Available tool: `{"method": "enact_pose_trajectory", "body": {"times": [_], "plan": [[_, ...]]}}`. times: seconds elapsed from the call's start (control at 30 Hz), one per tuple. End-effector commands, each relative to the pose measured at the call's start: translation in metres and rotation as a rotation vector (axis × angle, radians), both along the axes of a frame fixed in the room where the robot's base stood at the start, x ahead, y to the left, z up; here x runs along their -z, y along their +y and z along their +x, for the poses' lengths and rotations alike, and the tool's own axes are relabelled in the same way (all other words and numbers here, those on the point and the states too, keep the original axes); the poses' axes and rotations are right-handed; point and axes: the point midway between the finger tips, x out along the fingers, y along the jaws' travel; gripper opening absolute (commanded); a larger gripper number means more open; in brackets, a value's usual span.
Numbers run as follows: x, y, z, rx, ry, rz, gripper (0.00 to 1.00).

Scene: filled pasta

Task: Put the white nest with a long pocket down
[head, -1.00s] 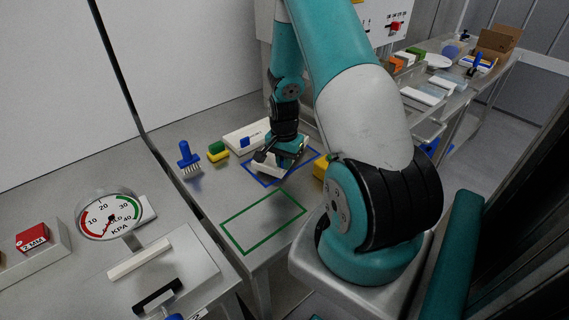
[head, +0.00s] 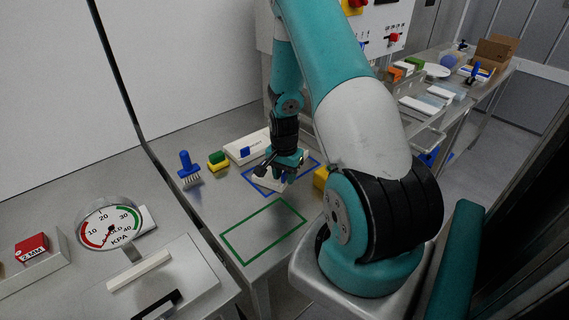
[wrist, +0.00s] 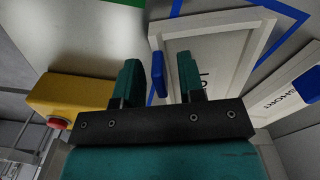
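The white nest with a long pocket (head: 266,181) lies on the steel table inside the blue outline (head: 253,188), partly hidden by my gripper in the head view. In the wrist view the nest (wrist: 215,55) shows part of its lettering, and a blue grip tab (wrist: 158,72) stands at its edge. My gripper (wrist: 160,75) is over the nest with its fingers apart. The blue tab is between the fingers, with a visible gap on both sides. In the head view my gripper (head: 286,162) is low above the outline.
A white nest marked SHORT (wrist: 283,100) lies close on the right in the wrist view. A yellow box with a red button (wrist: 70,100) is to the left. A blue brush (head: 187,167) and a green-and-yellow sponge (head: 217,160) stand nearby. The green outline (head: 262,232) is empty.

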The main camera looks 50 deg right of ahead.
Motion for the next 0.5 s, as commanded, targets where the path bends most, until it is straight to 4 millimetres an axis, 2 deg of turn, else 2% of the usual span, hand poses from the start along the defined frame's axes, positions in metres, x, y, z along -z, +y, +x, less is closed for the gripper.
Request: {"method": "enact_pose_trajectory", "body": {"times": [0.17, 0.5], "plan": [[-0.027, -0.001, 0.002, 0.0, -0.007, -0.005, 0.36], [-0.097, 0.0, 0.002, 0.0, -0.006, -0.004, 0.36]]}}
